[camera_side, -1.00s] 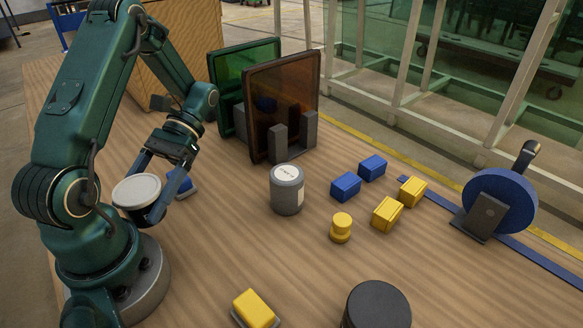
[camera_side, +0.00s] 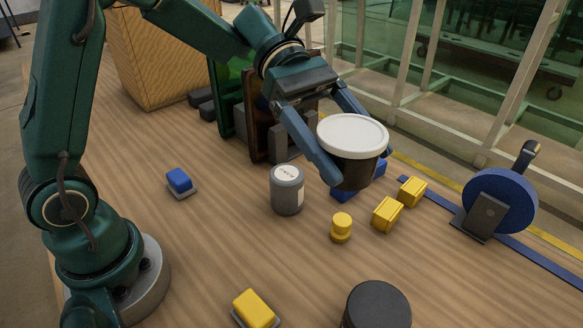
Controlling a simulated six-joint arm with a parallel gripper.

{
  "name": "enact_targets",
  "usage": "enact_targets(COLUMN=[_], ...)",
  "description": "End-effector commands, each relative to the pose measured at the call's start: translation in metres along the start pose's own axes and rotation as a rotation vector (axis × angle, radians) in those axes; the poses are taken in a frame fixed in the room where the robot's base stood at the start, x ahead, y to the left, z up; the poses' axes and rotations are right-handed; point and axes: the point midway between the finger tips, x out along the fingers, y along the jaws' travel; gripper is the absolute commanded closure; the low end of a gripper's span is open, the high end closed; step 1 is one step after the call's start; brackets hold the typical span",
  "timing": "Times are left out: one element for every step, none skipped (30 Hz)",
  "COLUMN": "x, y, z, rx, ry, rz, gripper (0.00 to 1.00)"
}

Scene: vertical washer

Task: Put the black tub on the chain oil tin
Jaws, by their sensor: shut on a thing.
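The black tub (camera_side: 353,172) has a white lid and is upright in my gripper (camera_side: 358,150). My gripper's blue fingers are shut on the tub's sides, and it is held up above the table. In the picture it shows to the right of and higher than the grey tin. The grey tin (camera_side: 287,195), which I take as the chain oil tin, stands upright on the table with a pale label. Its lettering is too small to read. The tub and the tin are apart, and nothing sits on the tin.
Yellow blocks (camera_side: 387,214) and a yellow knobbed piece (camera_side: 341,227) stand right of the tin. Blue blocks (camera_side: 343,194) are partly hidden by the tub. Dark panels (camera_side: 257,118) stand behind. A black cylinder (camera_side: 377,307) is at the front, a blue disc (camera_side: 499,202) at right.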

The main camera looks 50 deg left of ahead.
Motion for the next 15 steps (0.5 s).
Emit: enact_targets(x=[0.007, 0.011, 0.018, 0.024, 0.03, 0.04, 0.048, 0.056, 0.065, 0.072, 0.08, 0.089, 0.095, 0.101, 0.109], y=[-0.003, -0.005, -0.007, -0.009, -0.011, -0.014, -0.016, -0.018, -0.021, -0.022, -0.024, -0.027, -0.028, -0.029, -0.031], z=[0.0, 0.001, 0.0, -0.001, -0.002, -0.003, -0.004, -0.004, -0.006, -0.006, -0.007, -0.009, -0.009, -0.01, -0.011], rx=[0.002, 0.005, 0.005, 0.005, 0.004, 0.003, 0.005, 0.004, 0.004, 0.005, 0.005, 0.004, 0.005, 0.005, 0.005], ry=[-0.002, -0.003, -0.003, -0.003, -0.001, -0.002, -0.002, -0.001, 0.0, -0.001, 0.0, 0.003, 0.0, 0.0, 0.001], rz=[-0.013, -0.017, -0.02, -0.022, -0.023, -0.025, -0.026, -0.027, -0.027, -0.027, -0.026, -0.027, -0.026, -0.025, -0.025], gripper=[0.76, 0.76, 0.76, 0.76, 0.76, 0.76, 0.76, 0.76, 0.76, 0.76, 0.76, 0.76, 0.76, 0.76, 0.76])
